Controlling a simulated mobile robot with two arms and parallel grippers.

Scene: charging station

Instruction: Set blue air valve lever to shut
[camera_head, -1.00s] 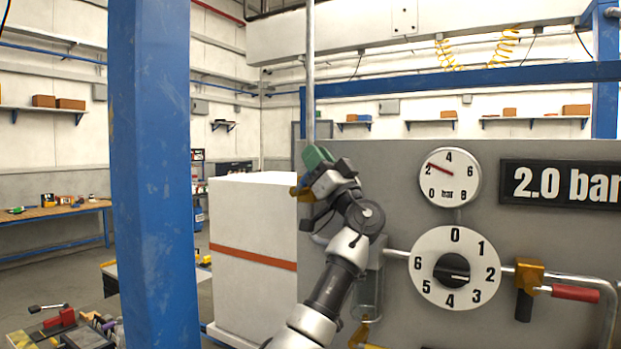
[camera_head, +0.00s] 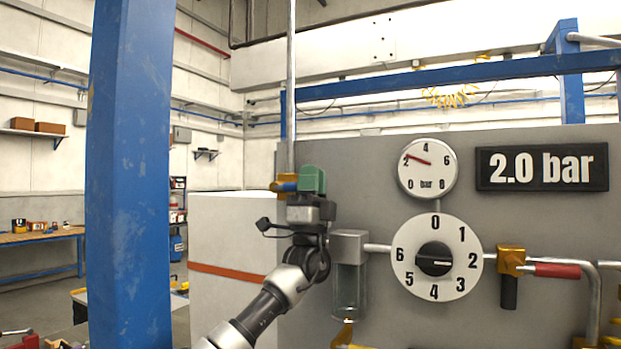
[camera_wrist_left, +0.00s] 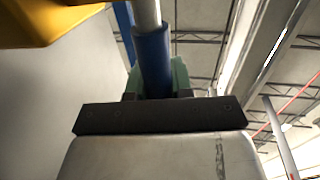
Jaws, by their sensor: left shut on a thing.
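The blue lever (camera_head: 289,177) sits on a yellow valve body (camera_head: 280,186) at the panel's left edge, by the vertical pipe. In the head view little of it shows; it points rightward into my gripper. My left gripper (camera_head: 312,180) has green fingers and is shut on the lever. In the left wrist view the blue lever (camera_wrist_left: 153,60) lies between the green fingers (camera_wrist_left: 180,78), which partly hide its end. My right gripper is in neither view.
The grey panel carries a gauge (camera_head: 428,167), a 2.0 bar display (camera_head: 541,167), a numbered dial (camera_head: 435,257) and a red-handled valve (camera_head: 556,270). A glass filter bowl (camera_head: 348,285) hangs close right of my arm. A blue post (camera_head: 132,180) stands at left.

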